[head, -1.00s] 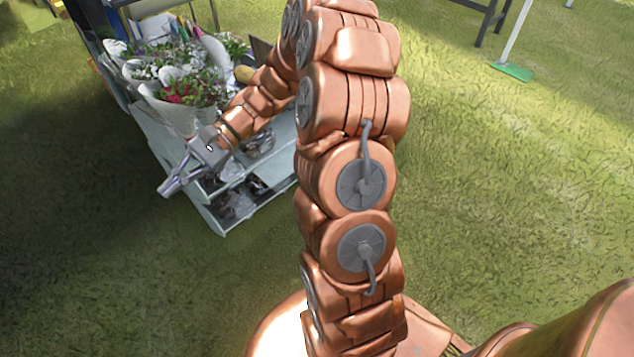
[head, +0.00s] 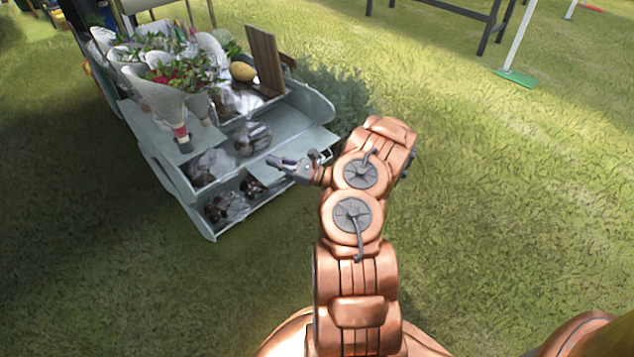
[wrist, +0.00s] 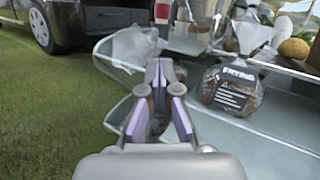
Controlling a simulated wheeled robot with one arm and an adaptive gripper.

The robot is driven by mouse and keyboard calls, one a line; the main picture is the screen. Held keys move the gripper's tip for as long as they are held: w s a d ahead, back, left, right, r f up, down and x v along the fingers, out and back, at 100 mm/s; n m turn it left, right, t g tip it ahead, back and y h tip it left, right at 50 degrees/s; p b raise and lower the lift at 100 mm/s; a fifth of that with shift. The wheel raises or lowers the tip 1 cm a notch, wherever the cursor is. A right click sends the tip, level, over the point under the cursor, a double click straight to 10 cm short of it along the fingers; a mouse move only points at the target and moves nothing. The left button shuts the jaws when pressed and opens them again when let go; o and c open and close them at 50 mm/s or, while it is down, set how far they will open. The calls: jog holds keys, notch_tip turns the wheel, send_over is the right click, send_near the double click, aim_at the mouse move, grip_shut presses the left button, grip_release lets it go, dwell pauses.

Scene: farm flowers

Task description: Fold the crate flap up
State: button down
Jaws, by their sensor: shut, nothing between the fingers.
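A grey tiered crate stand (head: 190,215) is left of centre in the head view. A pale flat panel (head: 312,141), possibly the flap, lies across its right end; I cannot tell for sure. My gripper (head: 277,162) is shut and empty, pointing left, just over the stand's right front by this panel. Whether it touches is unclear. In the wrist view my gripper (wrist: 160,92) is in front of the stand's grey boards (wrist: 245,140). The fingers and wrist hide part of the tier behind them.
Wrapped flower bunches (head: 165,95) and a yellow fruit (head: 243,72) stand on the upper tier. A brown board (head: 265,60) stands upright behind. A labelled bag (wrist: 232,90) is right of my fingers. Grass is open in front.

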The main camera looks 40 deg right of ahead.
jog(key=s+d+f+m+t+h+b, duration=0.1)
jog(key=s+d+f+m+h+b, duration=0.35)
jog(key=d+f, duration=0.5)
jog(key=s+d+f+m+t+h+b, duration=0.1)
jog(key=s+d+f+m+h, duration=0.2)
jog(key=s+d+f+h, duration=0.7)
jog(key=w+a+r+y+b, duration=0.1)
jog(key=w+y+b, duration=0.1)
jog(key=w, duration=0.4)
jog(key=w+a+r+y+b, duration=0.1)
jog(key=w+y+b, duration=0.1)
jog(key=w, duration=0.5)
jog(key=shift+a+r+b, duration=0.25)
jog(key=shift+a+b, duration=0.1)
jog(key=shift+b, duration=0.1)
jog(key=shift+w, duration=0.1)
jog(key=shift+r, duration=0.25)
